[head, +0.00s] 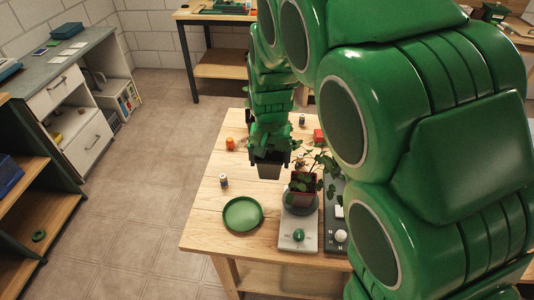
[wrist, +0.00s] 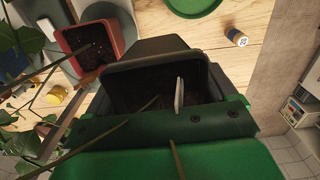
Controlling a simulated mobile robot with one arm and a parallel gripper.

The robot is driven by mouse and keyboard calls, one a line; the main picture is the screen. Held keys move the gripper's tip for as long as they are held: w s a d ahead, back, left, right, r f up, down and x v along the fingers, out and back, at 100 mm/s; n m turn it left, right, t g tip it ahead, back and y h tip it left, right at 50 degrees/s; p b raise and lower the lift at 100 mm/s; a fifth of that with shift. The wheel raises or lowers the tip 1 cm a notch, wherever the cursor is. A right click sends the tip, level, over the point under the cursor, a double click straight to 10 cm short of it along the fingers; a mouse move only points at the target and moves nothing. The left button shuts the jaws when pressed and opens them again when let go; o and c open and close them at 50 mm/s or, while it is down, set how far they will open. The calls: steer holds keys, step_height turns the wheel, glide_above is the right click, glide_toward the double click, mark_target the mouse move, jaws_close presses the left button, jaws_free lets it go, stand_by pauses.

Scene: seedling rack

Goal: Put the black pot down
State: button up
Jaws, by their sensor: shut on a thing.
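The black pot (head: 268,168) hangs at the end of my arm in the head view, over the middle of the wooden table (head: 208,215). In the wrist view the black pot (wrist: 150,70) fills the middle, with dark soil and a white tag in it. My gripper (wrist: 160,125) is shut on the pot, at its near side. In the head view my gripper (head: 268,145) is partly hidden by leaves. I cannot tell whether the pot's base touches the table.
A green saucer (head: 243,214) lies at the table's front left. Right of it, a dark red pot (head: 304,190) with a plant stands on a scale (head: 298,236). A small jar (head: 223,182) and an orange jar (head: 230,144) stand left of the black pot. Bare wood lies between jar and pot.

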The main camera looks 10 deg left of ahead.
steer(key=shift+s+d+r, duration=0.1)
steer(key=shift+s+r, duration=0.05)
steer(key=shift+s, duration=0.3)
steer(key=s, duration=1.8)
glide_above(243, 215)
steer(key=shift+s+f, duration=0.1)
steer(key=shift+f, duration=6.05)
steer(key=shift+f, duration=0.15)
